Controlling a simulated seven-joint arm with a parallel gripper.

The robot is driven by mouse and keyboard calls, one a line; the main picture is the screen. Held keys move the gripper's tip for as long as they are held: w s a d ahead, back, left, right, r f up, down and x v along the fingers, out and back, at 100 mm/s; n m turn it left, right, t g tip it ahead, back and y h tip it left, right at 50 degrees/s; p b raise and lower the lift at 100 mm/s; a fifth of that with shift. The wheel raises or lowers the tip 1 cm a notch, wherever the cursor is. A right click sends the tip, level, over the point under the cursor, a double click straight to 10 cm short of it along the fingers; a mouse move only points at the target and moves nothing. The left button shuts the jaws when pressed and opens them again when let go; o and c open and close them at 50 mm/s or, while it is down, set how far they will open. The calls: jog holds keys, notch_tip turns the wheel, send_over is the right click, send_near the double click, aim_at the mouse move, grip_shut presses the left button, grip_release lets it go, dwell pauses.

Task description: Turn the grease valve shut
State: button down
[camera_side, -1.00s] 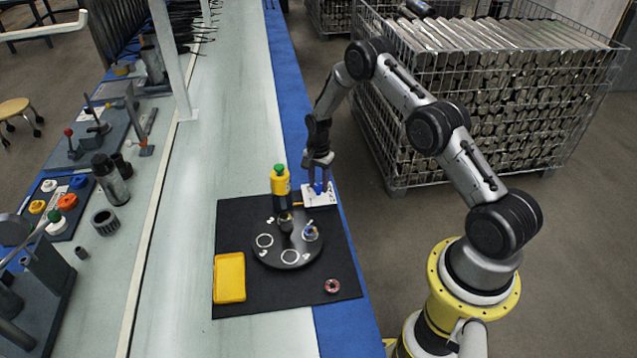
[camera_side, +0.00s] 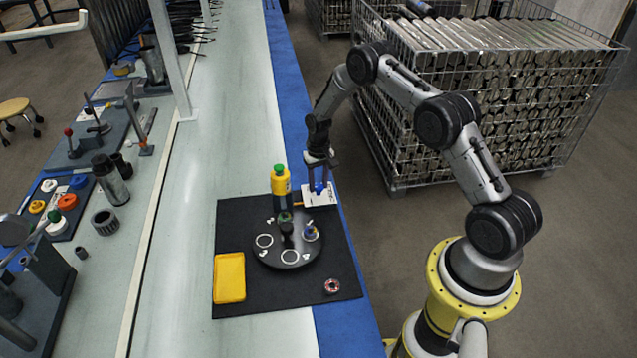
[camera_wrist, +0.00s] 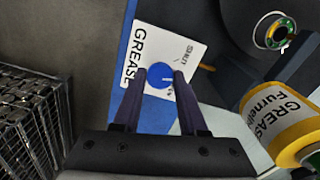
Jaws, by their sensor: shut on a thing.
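The grease valve is a blue knob (camera_wrist: 159,76) on a white plate (camera_wrist: 140,50) marked GREASE. Small lettering that looks like SHUT shows above the knob, with another label partly hidden beside the right finger. In the side view the plate (camera_side: 328,197) lies at the right edge of the black mat, and the blue knob (camera_side: 318,187) shows at my fingertips. My gripper (camera_wrist: 160,75) points down over the plate, with its dark fingers on either side of the knob, shut on it. The knob's lower part and pointer direction are hard to make out.
A yellow grease bottle (camera_side: 281,183) stands close left of the plate. A black turntable (camera_side: 275,255) with ringed spots, a yellow tray (camera_side: 229,278) and a small red ring part (camera_side: 332,287) are on the mat (camera_side: 325,275). A wire crate (camera_side: 480,100) of metal tubes stands behind.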

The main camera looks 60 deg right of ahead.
aim_at(319, 186)
jog(key=n, duration=0.6)
dwell(0.6)
jog(key=shift+c, duration=2.3)
grip_release()
notch_tip(319, 186, up, 14)
jog(key=shift+f, duration=0.1)
